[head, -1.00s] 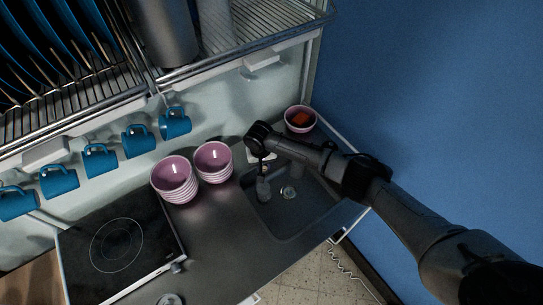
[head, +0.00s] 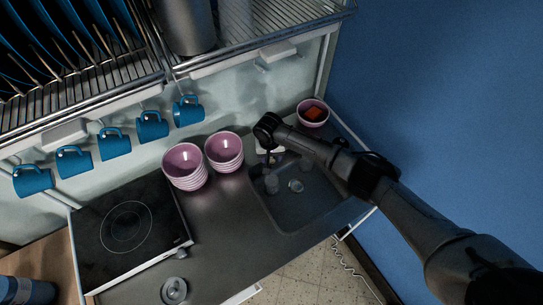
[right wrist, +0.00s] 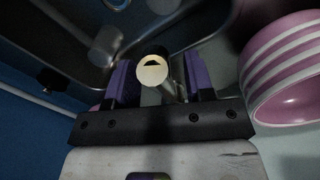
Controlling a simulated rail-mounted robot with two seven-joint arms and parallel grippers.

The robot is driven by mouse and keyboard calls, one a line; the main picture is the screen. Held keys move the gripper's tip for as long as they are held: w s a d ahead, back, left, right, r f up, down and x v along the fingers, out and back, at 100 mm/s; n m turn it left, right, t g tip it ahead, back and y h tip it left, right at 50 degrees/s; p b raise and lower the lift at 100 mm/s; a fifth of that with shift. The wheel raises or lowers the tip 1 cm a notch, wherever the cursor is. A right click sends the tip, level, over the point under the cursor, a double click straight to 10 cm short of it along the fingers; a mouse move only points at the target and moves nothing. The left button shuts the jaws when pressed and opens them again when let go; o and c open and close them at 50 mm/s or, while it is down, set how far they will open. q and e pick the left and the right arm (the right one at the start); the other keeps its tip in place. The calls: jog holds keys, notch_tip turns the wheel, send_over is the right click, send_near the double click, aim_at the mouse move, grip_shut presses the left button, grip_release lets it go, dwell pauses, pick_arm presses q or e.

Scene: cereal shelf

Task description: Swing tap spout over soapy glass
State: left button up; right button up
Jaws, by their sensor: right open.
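The sink (head: 320,206) is set into the grey counter. A clear glass (head: 272,184) stands in it, left of the drain (head: 296,186); it also shows in the right wrist view (right wrist: 105,46). I cannot make out soap in it. My right gripper (head: 269,153) is over the back left of the sink, pointing down. In the right wrist view its purple-lined fingers (right wrist: 157,78) are open on either side of the tap (right wrist: 153,70), whose round pale end shows between them. Contact is not clear. In the head view my arm mostly hides the tap. My left gripper is out of view.
Two stacks of pink bowls (head: 186,168) (head: 224,152) stand left of the sink, close to my right gripper. A pink bowl with a red item (head: 313,113) is at the back corner. Blue mugs (head: 188,110) hang under the dish rack (head: 250,45). A hob (head: 128,228) is left.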

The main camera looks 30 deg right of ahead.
notch_tip(320, 180, up, 14)
jog(key=shift+w+a+f, duration=0.2)
jog(key=shift+a, duration=0.15)
dwell(0.5)
jog(key=s+a+f+n+t+y, duration=0.1)
jog(key=s+a+f+n, duration=0.2)
jog(key=s+a+f, duration=0.45)
jog(key=s+a+f+n+t+y, duration=0.1)
jog(key=s+a+f+n, duration=0.3)
jog(key=s, duration=0.6)
jog(key=s+d+f, duration=0.1)
jog(key=s, duration=0.8)
jog(key=s+d+r+t+h, duration=0.1)
jog(key=s+d+r, duration=0.15)
jog(key=s, duration=0.35)
jog(key=s+d+r+t, duration=0.1)
jog(key=s+d, duration=0.2)
jog(key=s, duration=0.3)
notch_tip(320, 180, up, 13)
jog(key=w+p, duration=0.1)
jog(key=p, duration=1.2)
jog(key=shift+a+n+p, duration=0.3)
jog(key=shift+f, duration=0.1)
